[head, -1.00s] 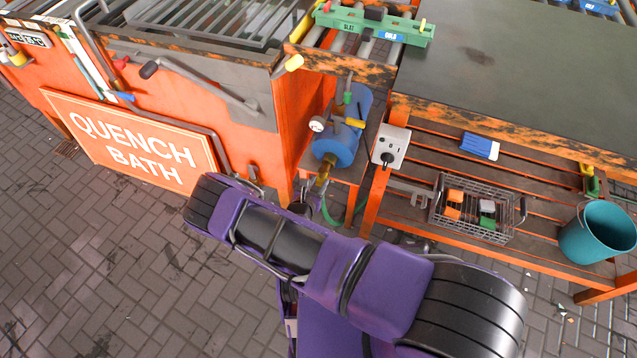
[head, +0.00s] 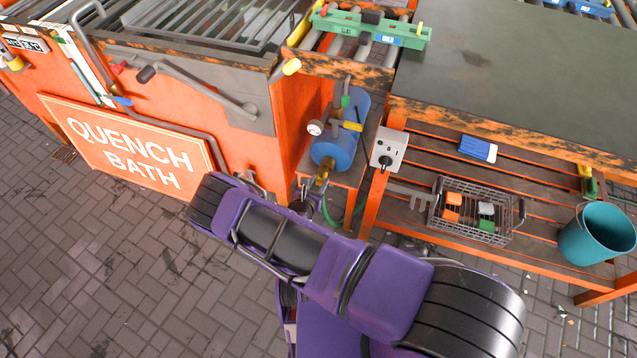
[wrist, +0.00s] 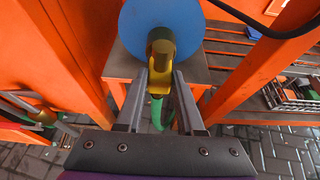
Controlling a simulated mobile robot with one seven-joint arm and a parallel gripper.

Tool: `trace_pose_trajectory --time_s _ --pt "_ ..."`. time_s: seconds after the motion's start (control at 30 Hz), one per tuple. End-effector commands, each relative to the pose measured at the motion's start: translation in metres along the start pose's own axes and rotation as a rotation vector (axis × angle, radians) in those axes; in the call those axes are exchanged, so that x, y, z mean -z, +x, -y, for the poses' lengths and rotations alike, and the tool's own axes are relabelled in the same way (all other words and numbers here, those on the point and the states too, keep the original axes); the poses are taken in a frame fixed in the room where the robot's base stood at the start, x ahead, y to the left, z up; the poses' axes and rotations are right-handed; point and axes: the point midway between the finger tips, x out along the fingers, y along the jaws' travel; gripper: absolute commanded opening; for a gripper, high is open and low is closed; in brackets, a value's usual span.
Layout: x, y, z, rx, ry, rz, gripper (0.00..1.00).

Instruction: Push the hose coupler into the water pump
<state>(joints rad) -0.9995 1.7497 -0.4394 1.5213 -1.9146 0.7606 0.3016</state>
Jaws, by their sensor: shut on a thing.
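The water pump is a blue, round-bodied unit (head: 335,148) on a small orange-framed stand beside the quench bath. In the wrist view its blue end (wrist: 185,22) fills the top middle. A brass hose coupler (wrist: 160,78) sits between the fingertips of my gripper (wrist: 160,86), which is shut on it. The coupler lines up with brass at the pump's front, also visible in the head view. I cannot tell where coupler and pump port meet, or how deep it sits. A green hose (wrist: 157,112) hangs below the coupler. In the head view my arm hides most of the gripper.
Orange posts stand close on both sides in the wrist view, the right one (wrist: 258,62) nearer the workbench. A grey socket box (head: 388,149) is right of the pump. A wire basket (head: 437,222) and teal bucket (head: 592,240) are on the lower shelf. Paved floor at left is clear.

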Motion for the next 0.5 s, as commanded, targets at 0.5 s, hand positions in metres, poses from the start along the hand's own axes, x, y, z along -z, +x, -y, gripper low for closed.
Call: trace_pose_trajectory --time_s 0.5 --pt "-0.0029 0.0060 -0.0004 0.000 0.001 0.001 0.00"
